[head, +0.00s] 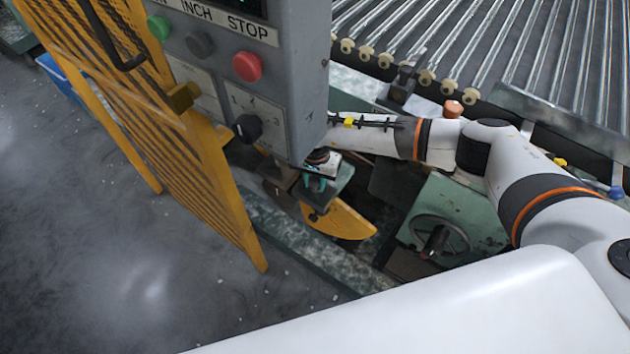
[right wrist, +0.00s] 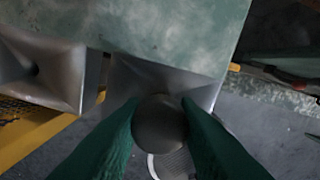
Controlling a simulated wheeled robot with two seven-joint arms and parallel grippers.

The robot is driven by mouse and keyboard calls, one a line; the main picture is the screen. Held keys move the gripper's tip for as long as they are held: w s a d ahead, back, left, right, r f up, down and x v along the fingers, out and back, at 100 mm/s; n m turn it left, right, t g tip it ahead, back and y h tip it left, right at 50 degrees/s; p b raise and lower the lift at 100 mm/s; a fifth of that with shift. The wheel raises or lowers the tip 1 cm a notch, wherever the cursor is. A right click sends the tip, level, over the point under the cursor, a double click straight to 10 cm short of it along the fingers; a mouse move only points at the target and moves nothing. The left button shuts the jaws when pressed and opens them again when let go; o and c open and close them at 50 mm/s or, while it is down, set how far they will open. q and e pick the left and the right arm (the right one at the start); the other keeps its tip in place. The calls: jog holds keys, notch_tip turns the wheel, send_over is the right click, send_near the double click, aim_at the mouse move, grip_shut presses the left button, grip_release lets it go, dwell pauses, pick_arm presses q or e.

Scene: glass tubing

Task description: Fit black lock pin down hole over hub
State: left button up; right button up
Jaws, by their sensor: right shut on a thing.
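My right gripper (head: 316,184) reaches in beside the grey control box, its teal fingertips pointing down. In the right wrist view its two green fingers (right wrist: 160,125) are shut on a dark round knob (right wrist: 160,122), which looks like the top of the black lock pin. The fingers and knob hide whatever is below. A metal square with sloping sides and a dark hole (right wrist: 36,70) lies to the left. A similar metal square (right wrist: 195,92) lies behind the knob, its middle covered. I cannot tell which part is the hub. My left gripper is not in view.
The grey control box (head: 250,70) hangs close to my right gripper. A yellow mesh guard (head: 185,150) stands left. An orange curved plate (head: 342,222) and a green housing with a handwheel (head: 440,236) are near. A roller conveyor (head: 480,45) runs behind.

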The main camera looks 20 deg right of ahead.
notch_tip(320, 180, up, 8)
jog(key=p, duration=0.4)
jog(key=shift+r, duration=0.7)
